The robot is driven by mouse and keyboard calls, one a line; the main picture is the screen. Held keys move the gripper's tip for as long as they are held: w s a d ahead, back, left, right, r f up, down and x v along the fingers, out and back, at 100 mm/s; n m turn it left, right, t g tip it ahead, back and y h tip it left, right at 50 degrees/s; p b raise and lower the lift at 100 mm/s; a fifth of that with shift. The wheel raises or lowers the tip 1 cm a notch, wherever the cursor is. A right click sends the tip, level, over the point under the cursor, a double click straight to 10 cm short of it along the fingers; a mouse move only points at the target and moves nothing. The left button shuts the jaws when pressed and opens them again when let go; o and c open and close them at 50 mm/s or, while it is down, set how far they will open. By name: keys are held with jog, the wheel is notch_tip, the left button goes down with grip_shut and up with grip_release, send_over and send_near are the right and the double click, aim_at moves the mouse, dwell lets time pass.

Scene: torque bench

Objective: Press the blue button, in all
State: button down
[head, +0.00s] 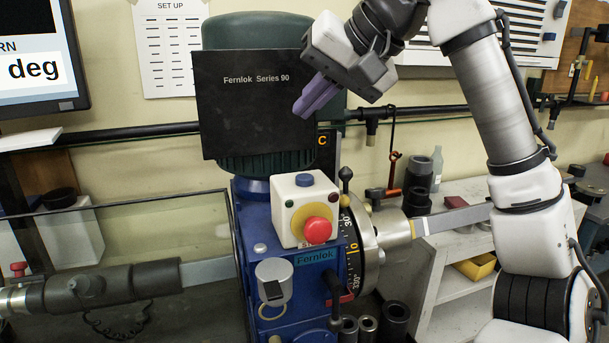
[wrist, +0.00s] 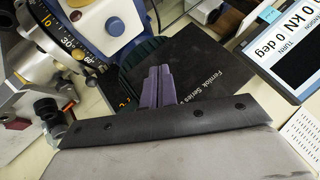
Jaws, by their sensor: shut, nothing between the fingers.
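The blue button (head: 304,180) sits on top of a white control box (head: 290,203) in the head view. A red mushroom button (head: 317,229) with a yellow surround is on the box's front. My gripper (head: 303,110) has purple fingers and is above the blue button, in front of the black Fernlok panel (head: 250,103), apart from the button. In the wrist view my gripper (wrist: 158,72) is shut and empty, and the white box (wrist: 118,22) shows at the top left with a dark blue round part on it.
The box stands on a blue machine (head: 300,290) with a dial ring (head: 353,235) beside it. A dark bar (head: 130,280) runs left behind a clear guard. A monitor (head: 40,60) hangs at the upper left. White shelves (head: 460,245) stand to the right.

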aim_at(311, 179)
notch_tip(311, 179, down, 7)
jog(key=shift+f+b, duration=0.15)
jog(key=shift+b, duration=0.8)
dwell(1.4)
jog(key=shift+f, duration=0.4)
jog(key=shift+f+b, duration=0.4)
jog(key=shift+f, duration=0.05)
dwell(0.6)
jog(key=shift+r, duration=0.1)
jog(key=shift+r+p, duration=0.8)
jog(key=shift+p, duration=0.1)
